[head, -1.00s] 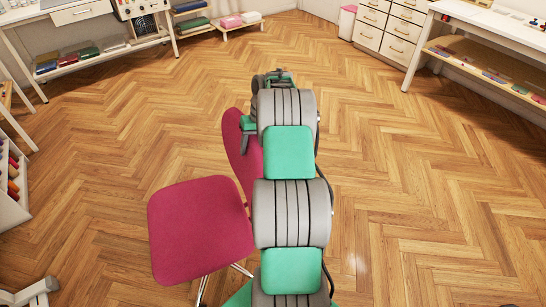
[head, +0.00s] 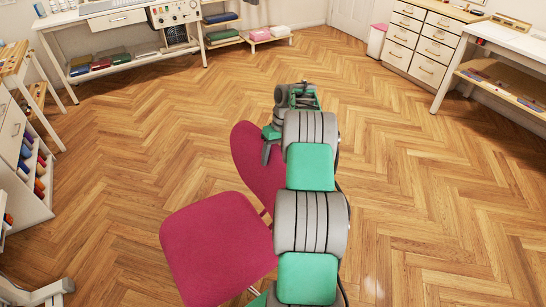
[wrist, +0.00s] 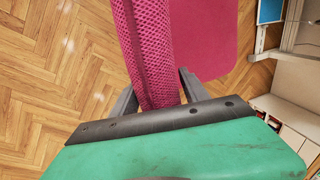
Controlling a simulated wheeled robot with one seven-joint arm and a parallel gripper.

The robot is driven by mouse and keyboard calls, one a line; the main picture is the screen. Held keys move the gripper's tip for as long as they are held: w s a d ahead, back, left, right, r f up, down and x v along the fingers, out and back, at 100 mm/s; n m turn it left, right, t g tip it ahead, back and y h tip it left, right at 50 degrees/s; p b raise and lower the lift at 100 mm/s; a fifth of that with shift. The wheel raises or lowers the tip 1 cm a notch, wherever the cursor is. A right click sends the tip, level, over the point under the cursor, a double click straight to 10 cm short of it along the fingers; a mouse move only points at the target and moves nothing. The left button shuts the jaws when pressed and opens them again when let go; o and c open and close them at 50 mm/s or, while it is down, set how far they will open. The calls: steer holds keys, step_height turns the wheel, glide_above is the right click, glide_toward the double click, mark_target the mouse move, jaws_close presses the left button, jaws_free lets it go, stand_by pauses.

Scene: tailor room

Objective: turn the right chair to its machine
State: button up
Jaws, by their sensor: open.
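The magenta chair (head: 217,250) stands in the head view at lower centre, its seat to the left of my arm. Its upright backrest (head: 256,163) rises behind the seat, partly hidden by my arm. My gripper (head: 270,146) is at the backrest's right edge. In the wrist view my gripper (wrist: 158,93) is open, with a finger on either side of the backrest edge (wrist: 148,45). The seat (wrist: 212,40) lies beyond it, to the right. I cannot tell whether the fingers touch the backrest.
A white table with a machine (head: 175,14) stands at the back left. A drawer cabinet (head: 420,42) and a white table (head: 500,48) stand at the right. A shelf unit with coloured rolls (head: 28,165) is at the left. The wooden floor (head: 450,200) is clear at the right.

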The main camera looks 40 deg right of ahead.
mark_target(277, 146)
steer(key=o, duration=0.3)
steer(key=shift+f, duration=0.1)
steer(key=shift+o, duration=0.7)
steer(key=shift+d, duration=0.1)
steer(key=p+v, duration=0.2)
steer(key=v, duration=0.6)
steer(key=shift+p, duration=0.35)
steer(key=shift+c, duration=0.2)
